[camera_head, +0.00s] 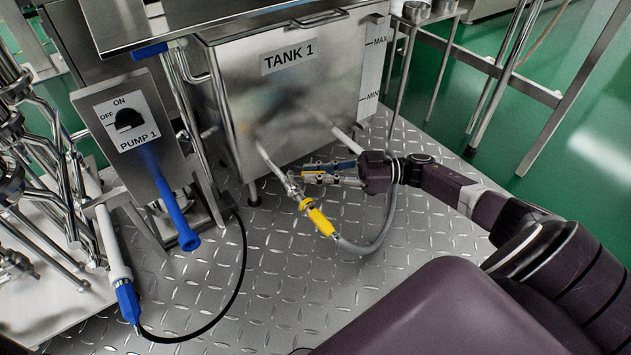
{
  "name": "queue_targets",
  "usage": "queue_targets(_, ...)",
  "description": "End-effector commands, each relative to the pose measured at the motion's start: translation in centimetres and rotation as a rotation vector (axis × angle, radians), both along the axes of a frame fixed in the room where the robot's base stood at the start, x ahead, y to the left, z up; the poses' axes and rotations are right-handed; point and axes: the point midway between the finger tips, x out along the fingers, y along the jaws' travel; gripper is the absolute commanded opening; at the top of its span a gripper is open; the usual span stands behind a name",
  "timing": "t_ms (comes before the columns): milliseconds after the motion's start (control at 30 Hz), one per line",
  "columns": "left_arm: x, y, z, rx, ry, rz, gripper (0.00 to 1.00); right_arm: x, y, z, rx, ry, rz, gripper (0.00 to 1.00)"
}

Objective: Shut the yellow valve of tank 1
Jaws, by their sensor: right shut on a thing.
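Tank 1 (303,100) is a steel box with a "TANK 1" label. A pale pipe (268,160) comes out low on its front and slopes down to a metal valve body. The yellow valve handle (313,177) points right from this body, at an angle across the pipe line. My right gripper (318,176) is shut on the handle, and its fingers hide part of it. Below the valve, a yellow coupling (320,221) joins a grey hose. My left gripper is not in view.
The grey hose (376,240) curves below my right arm. The Pump 1 panel (126,120) and a blue-tipped hose (128,300) stand at left. The tread-plate floor in front is mostly clear.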

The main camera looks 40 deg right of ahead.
Motion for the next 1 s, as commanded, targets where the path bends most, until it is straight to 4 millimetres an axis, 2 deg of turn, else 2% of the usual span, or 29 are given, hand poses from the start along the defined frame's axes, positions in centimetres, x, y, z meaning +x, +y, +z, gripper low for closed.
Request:
queue_targets(33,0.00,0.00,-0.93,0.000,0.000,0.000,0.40,0.22,-0.21,-0.42,-0.004,-0.001,0.012,0.00)
queue_targets(200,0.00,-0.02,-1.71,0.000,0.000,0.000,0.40,0.18,-0.16,-0.26,-0.004,0.000,0.055,0.00)
queue_targets(733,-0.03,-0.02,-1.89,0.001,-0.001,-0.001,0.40,0.18,-0.07,-0.05,-0.004,0.001,0.074,0.00)
queue_targets(767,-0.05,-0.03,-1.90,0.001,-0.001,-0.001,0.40,0.19,-0.08,-0.05,-0.004,0.001,0.073,0.16)
queue_targets(800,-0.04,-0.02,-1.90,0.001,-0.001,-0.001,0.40,0.19,-0.07,-0.05,-0.004,0.001,0.073,0.20)
queue_targets(900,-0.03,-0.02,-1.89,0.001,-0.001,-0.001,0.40,0.17,-0.04,-0.03,-0.003,0.001,0.075,0.30)
queue_targets(1000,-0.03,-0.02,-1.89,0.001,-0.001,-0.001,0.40,0.15,-0.01,-0.02,-0.002,0.000,0.076,0.30)
